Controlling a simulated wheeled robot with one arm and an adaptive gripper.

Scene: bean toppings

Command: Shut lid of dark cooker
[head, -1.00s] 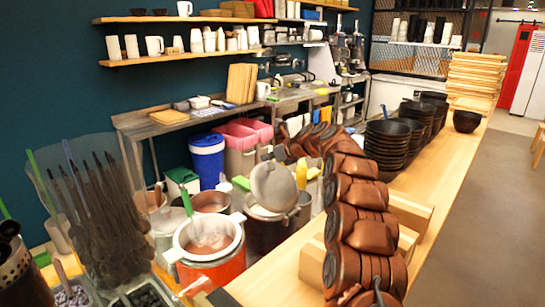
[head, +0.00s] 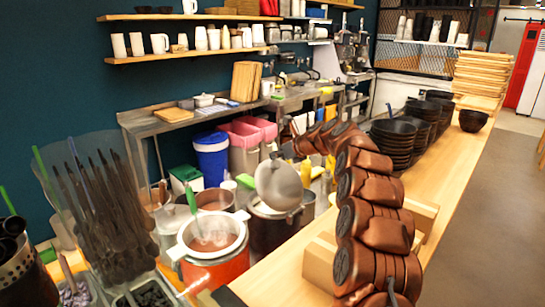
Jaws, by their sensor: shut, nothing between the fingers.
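The dark cooker (head: 270,232) stands on the counter left of my arm. Its round grey lid (head: 279,186) is up, tilted steeply above the pot at its back. My brown arm reaches up from the bottom right and bends left at the top. My gripper (head: 287,151) is at the end of it, small in the picture, shut with nothing in it. It is just above the upper edge of the lid; whether they touch cannot be told. The cooker's opening is partly hidden by the lid.
A red-orange cooker (head: 212,270) stands open and steaming in front, to the left. A clear holder with dark utensils (head: 110,210) is further left. Stacked black bowls (head: 393,150) stand on the wooden counter (head: 450,150) behind my arm. A blue bin (head: 211,160) is behind the cookers.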

